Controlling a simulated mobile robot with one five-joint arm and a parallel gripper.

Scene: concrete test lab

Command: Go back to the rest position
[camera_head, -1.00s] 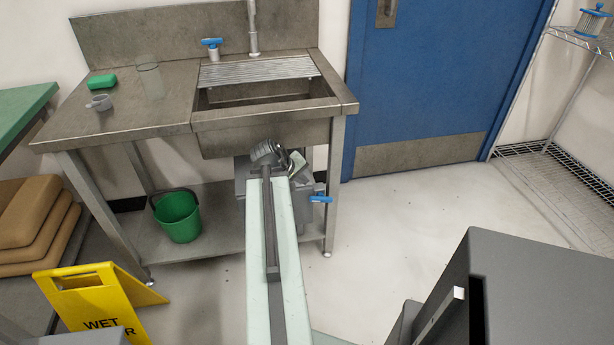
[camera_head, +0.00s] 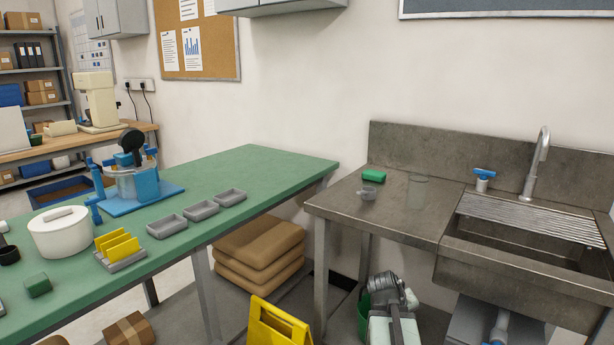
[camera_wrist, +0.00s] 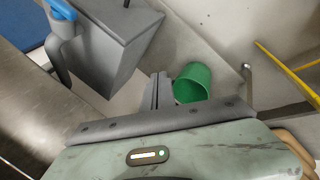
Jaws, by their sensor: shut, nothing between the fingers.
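My gripper is seen in the wrist view (camera_wrist: 159,80) as narrow dark fingers shut together, with nothing between them. In the head view the end of my arm, with the gripper (camera_head: 390,287), is at the bottom, in front of the steel sink table (camera_head: 400,215). The fingertips are hard to make out there. In the wrist view the fingers point toward the floor, just left of a green bucket (camera_wrist: 192,83). The bucket (camera_head: 363,315) is mostly hidden behind my arm in the head view.
A yellow wet-floor sign (camera_head: 278,325) stands left of my arm. Brown sacks (camera_head: 262,250) are stacked behind it. A green workbench (camera_head: 260,165) with trays and a blue device (camera_head: 140,185) fills the left. A grey box (camera_wrist: 110,45) with a blue-handled pipe is beside my gripper.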

